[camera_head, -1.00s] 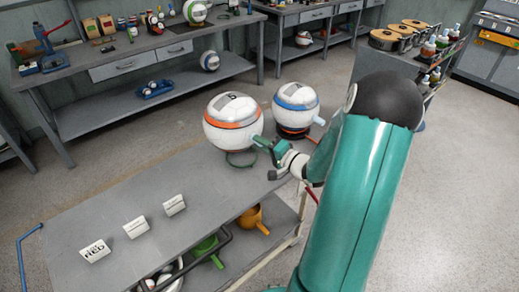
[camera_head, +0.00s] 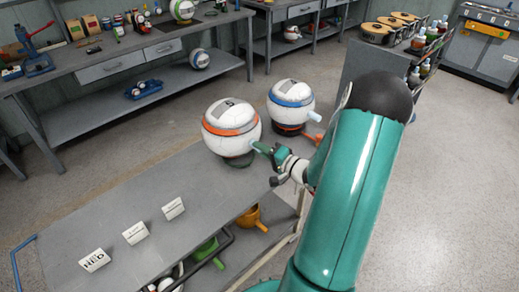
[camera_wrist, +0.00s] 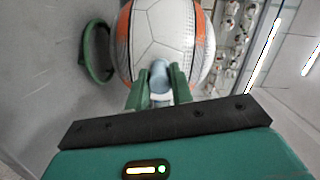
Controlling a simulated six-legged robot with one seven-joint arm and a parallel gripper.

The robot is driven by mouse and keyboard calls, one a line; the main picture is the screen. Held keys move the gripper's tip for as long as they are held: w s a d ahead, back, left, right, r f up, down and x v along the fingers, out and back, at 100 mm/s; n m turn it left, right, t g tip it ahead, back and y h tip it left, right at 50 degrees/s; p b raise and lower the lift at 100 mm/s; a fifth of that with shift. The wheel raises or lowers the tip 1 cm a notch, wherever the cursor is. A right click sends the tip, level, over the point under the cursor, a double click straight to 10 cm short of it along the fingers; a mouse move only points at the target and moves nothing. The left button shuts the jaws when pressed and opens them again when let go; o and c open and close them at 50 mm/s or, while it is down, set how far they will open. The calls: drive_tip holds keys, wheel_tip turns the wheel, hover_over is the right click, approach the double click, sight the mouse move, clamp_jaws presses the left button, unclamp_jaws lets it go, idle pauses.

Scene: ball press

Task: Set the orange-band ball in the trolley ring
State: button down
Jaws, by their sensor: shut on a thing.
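The orange-band ball (camera_head: 231,116) is white with grey patches and hangs just above the grey trolley top (camera_head: 160,185). It fills the top middle of the wrist view (camera_wrist: 168,35). My gripper (camera_head: 268,150) is at its right side, shut on its pale blue stub (camera_wrist: 160,70). The green trolley ring (camera_head: 240,162) lies under the ball, mostly hidden by it in the head view.
A blue-band ball (camera_head: 291,97) sits on a dark stand at the trolley's far end, close behind the held ball. Several label cards (camera_head: 135,232) stand on the near part of the trolley. Green and orange handled things (camera_head: 250,215) are on the lower shelf. A workbench (camera_head: 130,65) stands behind.

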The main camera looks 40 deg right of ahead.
drive_tip(key=shift+d+f, duration=0.1)
drive_tip(key=shift+f, duration=0.05)
drive_tip(key=shift+s+f, duration=0.15)
drive_tip(key=c, duration=1.2)
unclamp_jaws()
drive_tip(key=shift+f, duration=0.15)
drive_tip(key=shift+c, duration=0.2)
